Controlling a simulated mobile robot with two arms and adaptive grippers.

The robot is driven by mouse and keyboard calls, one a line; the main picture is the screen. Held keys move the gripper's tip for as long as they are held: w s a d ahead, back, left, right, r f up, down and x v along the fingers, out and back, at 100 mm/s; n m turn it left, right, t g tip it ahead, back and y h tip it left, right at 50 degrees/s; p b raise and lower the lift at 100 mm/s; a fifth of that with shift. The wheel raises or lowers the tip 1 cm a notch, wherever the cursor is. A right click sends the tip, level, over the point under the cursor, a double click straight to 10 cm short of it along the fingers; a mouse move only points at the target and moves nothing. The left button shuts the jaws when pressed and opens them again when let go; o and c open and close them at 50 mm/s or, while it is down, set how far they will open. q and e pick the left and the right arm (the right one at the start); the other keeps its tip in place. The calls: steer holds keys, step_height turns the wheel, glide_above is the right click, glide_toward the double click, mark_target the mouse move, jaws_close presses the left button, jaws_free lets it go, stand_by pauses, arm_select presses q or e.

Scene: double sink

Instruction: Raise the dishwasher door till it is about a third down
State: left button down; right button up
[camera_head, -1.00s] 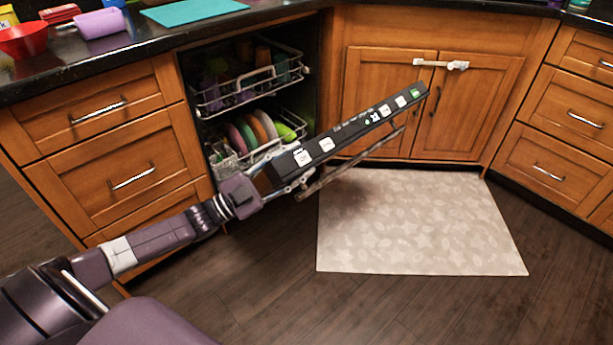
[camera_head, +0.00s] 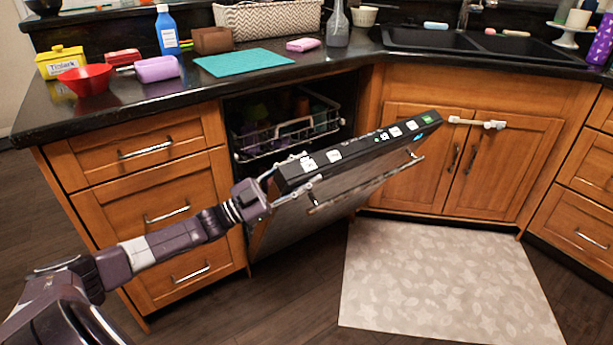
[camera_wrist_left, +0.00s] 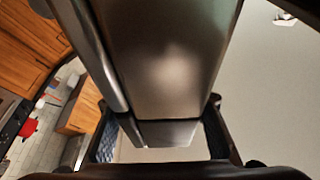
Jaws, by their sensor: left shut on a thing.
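The dishwasher door (camera_head: 318,203) is tilted partway open, with its black control strip (camera_head: 360,148) along the raised top edge and a bar handle (camera_head: 365,186) on its outer face. My left gripper (camera_head: 276,186) is at the door's left top corner, shut on the door. In the left wrist view the door's metal edge (camera_wrist_left: 165,132) runs between the two fingers. The upper rack (camera_head: 290,135) shows in the dishwasher's opening. The lower rack is hidden behind the door. My right gripper is not in view.
A pale patterned mat (camera_head: 440,285) lies on the floor in front of the sink cabinet. Wooden drawers (camera_head: 150,185) stand left of the dishwasher. The counter above holds a red bowl (camera_head: 88,79), a teal mat (camera_head: 243,62) and a blue bottle (camera_head: 167,30).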

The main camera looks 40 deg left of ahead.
mark_target(278, 186)
arm_select(q)
steer(key=c, duration=1.2)
jaws_free()
steer(key=v, duration=1.2)
